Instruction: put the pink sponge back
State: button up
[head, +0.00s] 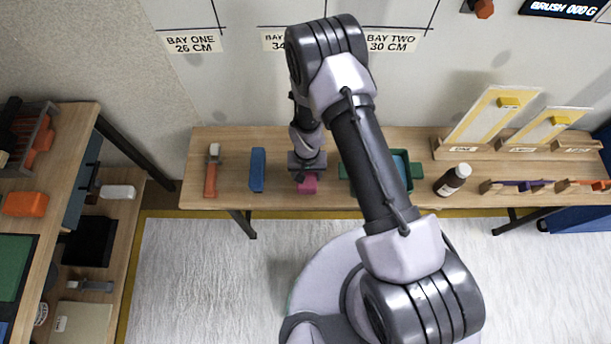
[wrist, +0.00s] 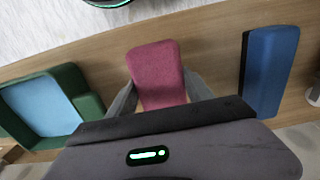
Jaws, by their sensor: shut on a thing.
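The pink sponge (head: 307,185) is on or just above the wooden bench, under my gripper (head: 307,172). In the wrist view the pink sponge (wrist: 158,72) stands between the two grey fingers of my gripper (wrist: 160,95), which are shut on its sides. The head view shows only its front part, as my gripper covers the rest. I cannot tell whether its underside touches the bench.
A blue block (head: 257,169) lies left of the sponge, with an orange-handled tool (head: 211,172) further left. A green tray (head: 416,170) with a light blue inside is to the right, partly behind my arm. The bench (head: 333,194) has narrow bare gaps.

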jog(key=shift+w+a+f, duration=0.15)
jog(key=shift+w+a, duration=0.05)
jog(key=shift+w, duration=0.6)
notch_tip(320, 180, down, 3)
jog(key=shift+f+b, duration=0.15)
jog(key=shift+b, duration=0.95)
jog(key=shift+c, duration=0.7)
jog(key=shift+r, duration=0.2)
jog(key=shift+c, duration=0.9)
jog(key=o, duration=1.7)
